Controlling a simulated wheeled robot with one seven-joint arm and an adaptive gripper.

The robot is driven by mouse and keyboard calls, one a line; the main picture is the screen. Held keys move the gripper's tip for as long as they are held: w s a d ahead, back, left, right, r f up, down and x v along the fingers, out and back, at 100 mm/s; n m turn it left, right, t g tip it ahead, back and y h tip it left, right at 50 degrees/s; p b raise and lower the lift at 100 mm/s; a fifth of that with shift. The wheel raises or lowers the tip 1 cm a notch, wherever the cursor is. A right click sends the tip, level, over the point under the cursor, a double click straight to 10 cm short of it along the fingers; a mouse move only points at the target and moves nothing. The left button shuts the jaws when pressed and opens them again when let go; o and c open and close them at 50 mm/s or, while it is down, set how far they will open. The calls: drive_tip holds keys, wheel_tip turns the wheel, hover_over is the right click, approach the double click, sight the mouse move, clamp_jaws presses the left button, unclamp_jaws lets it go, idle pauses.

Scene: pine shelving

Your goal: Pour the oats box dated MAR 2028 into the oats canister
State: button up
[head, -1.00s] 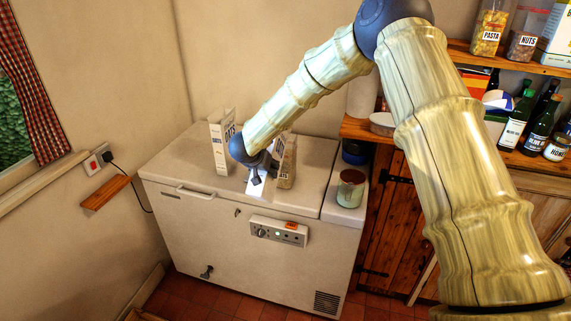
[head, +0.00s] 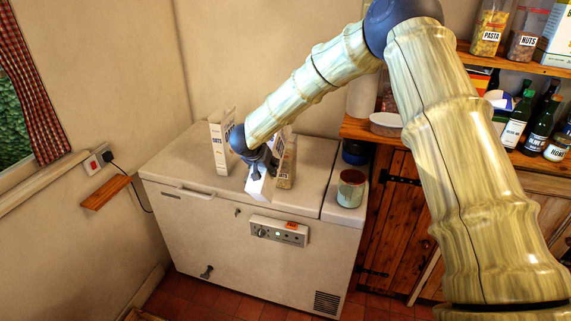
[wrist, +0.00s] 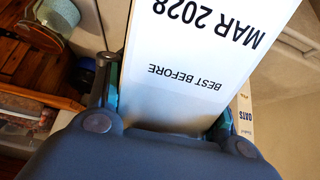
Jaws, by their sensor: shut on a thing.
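My gripper (head: 258,172) is shut on a white box above the front part of the chest freezer lid. In the wrist view the held oats box (wrist: 190,60) shows "BEST BEFORE MAR 2028", upside down in the picture, between my two fingers. In the head view its white side (head: 262,187) shows below my gripper; the rest is partly hidden. A clear container with tan contents (head: 287,166), seemingly the oats canister, stands just right of my gripper; its label is too small to read. A second white OATS box (head: 219,147) stands upright to the left.
The white chest freezer (head: 190,225) carries these things. Wooden shelves at right hold a pasta jar (head: 489,28), a nuts jar (head: 526,35) and bottles (head: 517,122). The lid's left and back are clear.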

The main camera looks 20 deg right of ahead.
drive_tip(key=shift+d+r+g+y, duration=0.15)
drive_tip(key=shift+r+g+y, duration=0.2)
drive_tip(key=shift+r, duration=0.45)
idle(0.9)
drive_tip(key=shift+w+r, duration=0.1)
drive_tip(key=shift+r, duration=0.15)
drive_tip(key=shift+r+g, duration=0.25)
idle(0.5)
drive_tip(key=shift+w+r+y, duration=0.1)
drive_tip(key=shift+r+y, duration=0.05)
drive_tip(key=shift+y, duration=0.1)
drive_tip(key=shift+d+r, duration=0.15)
drive_tip(key=shift+r+g, duration=0.15)
drive_tip(key=shift+g, duration=0.15)
drive_tip(key=shift+w+d+r, duration=0.1)
drive_tip(key=shift+w+r, duration=0.1)
drive_tip(key=shift+r, duration=0.15)
idle(0.6)
drive_tip(key=shift+w+d+r+g+y, duration=0.1)
drive_tip(key=shift+w+r+g+y, duration=0.15)
drive_tip(key=shift+r, duration=0.3)
drive_tip(key=shift+w+d+r+g+y, duration=0.1)
drive_tip(key=shift+r+g+y, duration=0.1)
drive_tip(key=shift+r+g, duration=0.25)
drive_tip(key=shift+w+d+r+g+y, duration=0.1)
drive_tip(key=shift+w+r+g+y, duration=0.15)
drive_tip(key=shift+r, duration=0.35)
idle(2.0)
